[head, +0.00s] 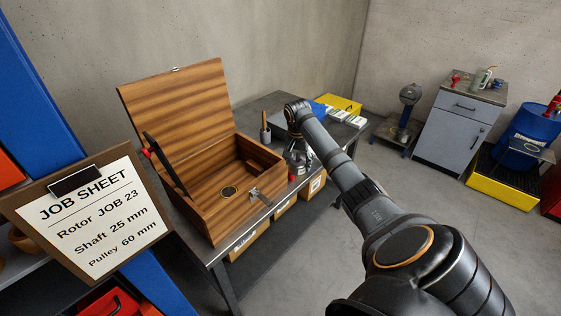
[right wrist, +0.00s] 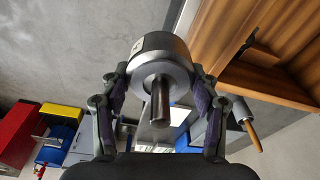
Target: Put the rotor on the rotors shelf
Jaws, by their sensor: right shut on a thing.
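The rotor (right wrist: 160,52), a grey metal cylinder with a shaft pointing toward the camera, sits between the fingers of my right gripper (right wrist: 160,84) in the right wrist view. The fingers are shut on its sides and it is held off the ground. In the head view my right gripper (head: 298,150) is beyond the end of my arm, beside the open wooden box, and the rotor is mostly hidden there. No shelf labelled for rotors can be made out. My left gripper is not in view.
A workbench (head: 262,207) carries the open wooden box (head: 212,215). A job sheet (head: 87,220) hangs on a blue rack post (head: 40,90) at left. A grey cabinet (head: 452,130), a blue drum (head: 530,135) and a yellow tray (head: 497,190) stand at right. Bare floor lies between.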

